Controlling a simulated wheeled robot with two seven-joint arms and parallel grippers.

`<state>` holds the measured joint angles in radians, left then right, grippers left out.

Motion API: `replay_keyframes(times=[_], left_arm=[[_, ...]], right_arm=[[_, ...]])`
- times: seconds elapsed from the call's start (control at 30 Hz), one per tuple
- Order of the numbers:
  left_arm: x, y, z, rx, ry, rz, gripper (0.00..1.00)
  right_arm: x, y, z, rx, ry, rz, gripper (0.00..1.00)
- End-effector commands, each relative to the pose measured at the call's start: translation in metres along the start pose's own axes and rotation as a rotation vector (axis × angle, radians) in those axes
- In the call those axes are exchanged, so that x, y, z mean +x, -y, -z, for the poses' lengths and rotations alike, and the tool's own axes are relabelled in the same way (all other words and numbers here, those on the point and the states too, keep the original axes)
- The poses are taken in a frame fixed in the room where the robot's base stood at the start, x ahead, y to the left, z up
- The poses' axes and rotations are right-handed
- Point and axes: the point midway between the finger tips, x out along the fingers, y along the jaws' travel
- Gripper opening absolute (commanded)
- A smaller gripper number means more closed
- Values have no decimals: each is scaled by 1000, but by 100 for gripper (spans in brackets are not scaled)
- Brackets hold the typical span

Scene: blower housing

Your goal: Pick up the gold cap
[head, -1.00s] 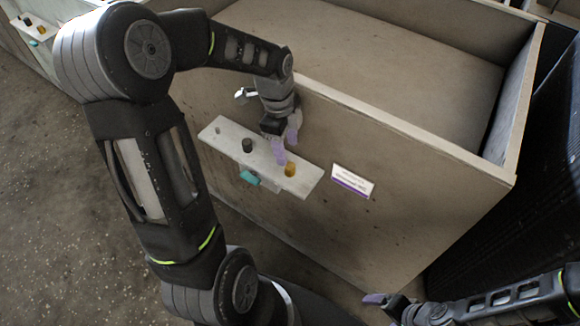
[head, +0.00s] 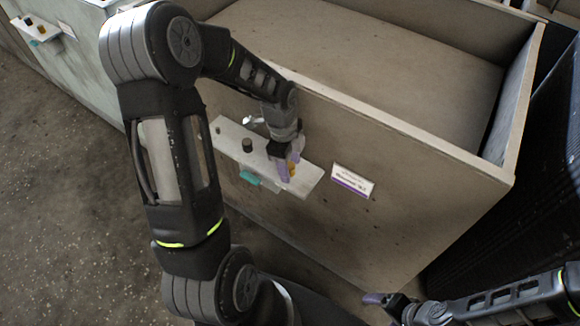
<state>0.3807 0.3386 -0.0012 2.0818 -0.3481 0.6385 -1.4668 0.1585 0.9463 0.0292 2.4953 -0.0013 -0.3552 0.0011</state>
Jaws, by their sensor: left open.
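The gold cap (head: 291,169) stands near the right end of a small pale shelf (head: 308,181) on the side of the large box. My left gripper (head: 288,171) is open, with its purple fingertips down at the cap. The fingers partly hide the cap, and I cannot tell whether they touch it. My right gripper (head: 374,298) is at the bottom right, well away from the shelf; its jaw opening is not clear.
A dark cap (head: 247,145) stands on the shelf left of the gripper. A teal part (head: 250,178) sits at the shelf's front edge. A white label with a purple stripe (head: 353,181) is right of the shelf. The large open box (head: 420,215) rises behind. Another shelf (head: 38,32) is at top left.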

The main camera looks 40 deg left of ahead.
Motion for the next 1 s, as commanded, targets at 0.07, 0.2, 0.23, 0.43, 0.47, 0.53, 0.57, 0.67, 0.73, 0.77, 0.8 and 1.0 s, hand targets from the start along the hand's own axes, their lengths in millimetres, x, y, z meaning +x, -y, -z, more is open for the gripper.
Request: replay_keyframes(times=[0.07,0.2,0.23,0.43,0.47,0.53,0.57,0.67,0.73,0.77,0.8,1.0], left_arm=[[2,0,0,0,0,0,52],[1,0,0,0,0,1,52],[1,0,0,0,0,1,52],[1,0,0,0,0,1,52],[1,0,0,0,0,1,52],[1,0,0,0,0,1,52],[1,0,0,0,0,1,52],[1,0,0,0,0,0,46],[1,0,0,0,0,0,41],[1,0,0,0,0,0,38],[1,0,0,0,0,0,35],[1,0,0,0,0,1,19]], right_arm=[[0,0,0,0,0,0,84],[0,0,0,0,0,0,84],[0,0,0,0,0,0,84],[0,0,0,0,0,0,84],[0,0,0,0,0,0,84],[0,0,0,0,0,0,84],[0,0,0,0,0,0,84],[0,0,0,0,0,0,84],[0,0,0,0,0,0,84],[0,0,0,0,0,0,84],[0,0,0,0,0,0,84],[0,0,0,0,0,0,84]])
